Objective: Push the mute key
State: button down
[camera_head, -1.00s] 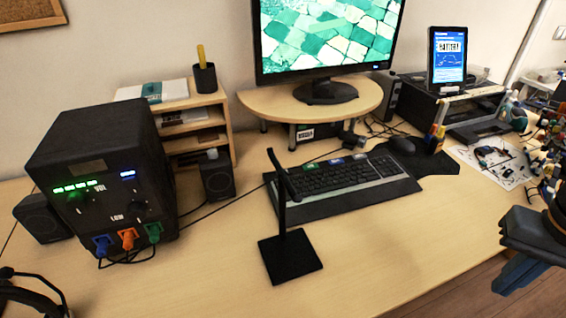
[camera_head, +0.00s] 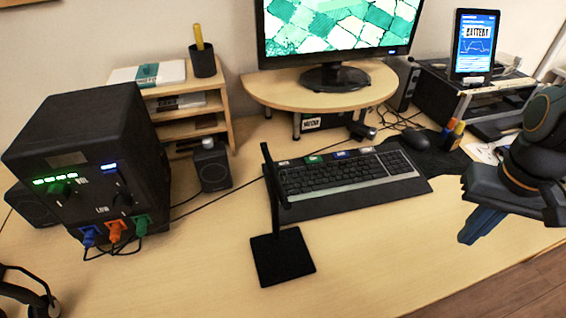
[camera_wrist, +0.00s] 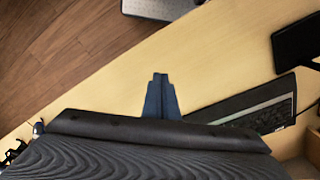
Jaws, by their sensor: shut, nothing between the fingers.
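The black keyboard (camera_head: 335,176) lies on the desk in front of the monitor, and part of it shows at the right of the wrist view (camera_wrist: 262,116). Small coloured labels run along its back edge, among them a green label (camera_head: 314,159) and a blue label (camera_head: 340,154). Their text is too small to read, so I cannot tell which marks the mute key. My gripper (camera_head: 468,241) is shut and empty, to the right of the keyboard and apart from it. In the wrist view its fingers (camera_wrist: 160,82) show over the bare desk.
A black stand (camera_head: 283,257) rises before the keyboard's left end. A black box with lights and coloured plugs (camera_head: 95,165) stands at left. The monitor shelf (camera_head: 325,97) is behind, and the mouse (camera_head: 415,139) lies at right. The desk's front middle is clear.

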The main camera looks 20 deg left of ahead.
jog(key=w+a+r+n+t+p, duration=0.1)
jog(key=w+a+n+t+p, duration=0.1)
jog(key=w+a+n+p, duration=0.45)
jog(key=n+t+y+p, duration=0.3)
jog(key=n+y+p, duration=0.4)
jog(key=n, duration=0.6)
send_over(286, 166)
jog(key=shift+s+d+m, duration=0.1)
jog(key=shift+m, duration=0.15)
jog(key=shift+f, duration=0.15)
jog(key=shift+f+b, duration=2.7)
jog(key=shift+f, duration=1.6)
jog(key=shift+f+b, duration=0.35)
jog(key=shift+f, duration=0.1)
